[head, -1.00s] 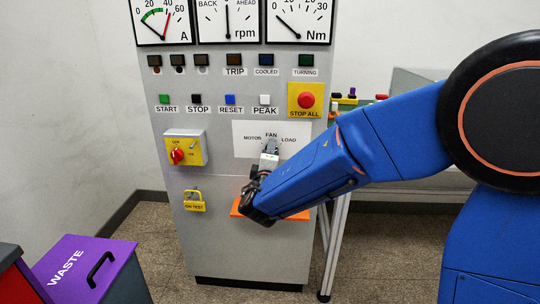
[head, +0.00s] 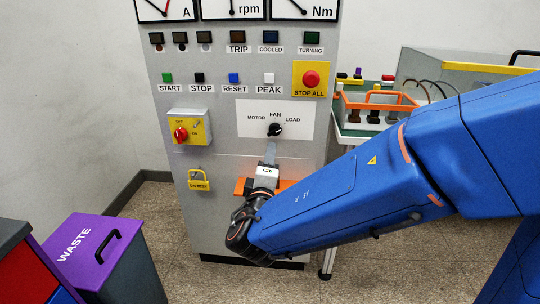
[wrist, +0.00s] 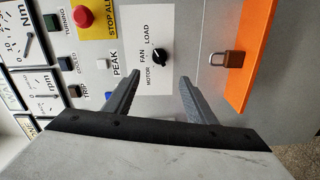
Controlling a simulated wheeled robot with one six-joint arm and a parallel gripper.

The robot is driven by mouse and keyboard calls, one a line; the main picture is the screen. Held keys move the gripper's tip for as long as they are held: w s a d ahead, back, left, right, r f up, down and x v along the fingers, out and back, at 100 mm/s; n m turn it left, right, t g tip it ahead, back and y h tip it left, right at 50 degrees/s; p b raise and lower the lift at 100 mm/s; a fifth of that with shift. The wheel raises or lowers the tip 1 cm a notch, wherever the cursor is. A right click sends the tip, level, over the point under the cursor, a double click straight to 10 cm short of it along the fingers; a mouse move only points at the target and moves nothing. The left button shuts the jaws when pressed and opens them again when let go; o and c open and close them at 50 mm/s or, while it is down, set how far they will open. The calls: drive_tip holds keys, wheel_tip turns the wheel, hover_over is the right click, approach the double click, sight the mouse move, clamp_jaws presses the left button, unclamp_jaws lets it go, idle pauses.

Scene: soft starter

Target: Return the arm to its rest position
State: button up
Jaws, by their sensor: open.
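My blue arm reaches in from the right in the head view. My gripper (head: 268,152) is in front of the grey panel (head: 220,218), below the MOTOR/FAN/LOAD selector knob (head: 275,129). In the wrist view my gripper (wrist: 160,84) has its two grey fingers spread apart with nothing between them. The selector knob also shows in the wrist view (wrist: 158,56), beyond the fingers and apart from them. Its pointer seems to be toward LOAD in the head view, but it is small.
An orange ledge (wrist: 252,60) with a brown padlock (wrist: 228,59) is close by. A purple-lidded waste bin (head: 88,245) stands left; a bench with an orange tray (head: 372,100) stands right.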

drive_tip(key=shift+s, duration=0.5)
drive_tip(key=s+d+f+m+g+h, duration=0.2)
drive_tip(key=d+m+g+h, duration=0.2)
drive_tip(key=d, duration=1)
drive_tip(key=s+d+f+m+g+h, duration=0.1)
drive_tip(key=s+d+m+g+h, duration=0.2)
drive_tip(key=d, duration=1.2)
drive_tip(key=s+d+f+m+g+y, duration=0.2)
drive_tip(key=s+d+f+m+g, duration=0.25)
drive_tip(key=s+d+g, duration=0.35)
drive_tip(key=s+a+m+t+y, duration=0.1)
drive_tip(key=s+a+m+y, duration=0.2)
drive_tip(key=s, duration=0.6)
drive_tip(key=shift+s+a+r+m+t+y, duration=0.15)
drive_tip(key=shift+a+m+t+y, duration=0.35)
drive_tip(key=shift+y, duration=0.8)
